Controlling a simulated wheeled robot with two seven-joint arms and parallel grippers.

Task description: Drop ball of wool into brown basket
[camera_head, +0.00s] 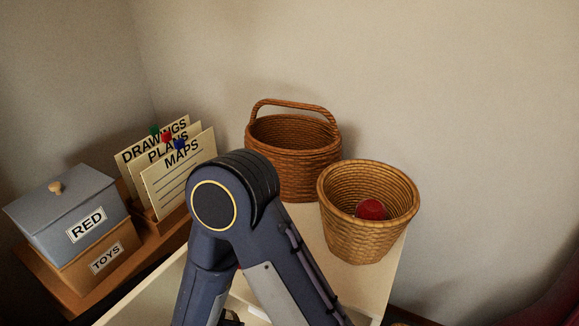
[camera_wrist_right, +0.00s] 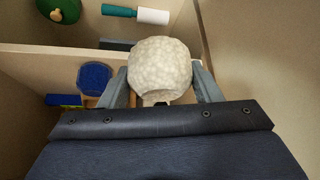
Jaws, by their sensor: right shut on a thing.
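In the right wrist view my right gripper (camera_wrist_right: 160,88) is shut on a pale, speckled, round ball of wool (camera_wrist_right: 160,65), one finger on each side of it. In the head view the brown basket (camera_head: 293,160), round with an arched handle, stands on a pale surface near the wall. A dark arm of mine hides its lower left part. The gripper of that arm is not visible in the head view. My left gripper is in neither view.
A lighter tan basket (camera_head: 368,235) with a red ball (camera_head: 371,209) inside stands close to the brown one's right. A grey box (camera_head: 68,215) and card files (camera_head: 178,170) stand left. Below the wool lie a blue round object (camera_wrist_right: 95,78) and a teal-and-white cylinder (camera_wrist_right: 136,14).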

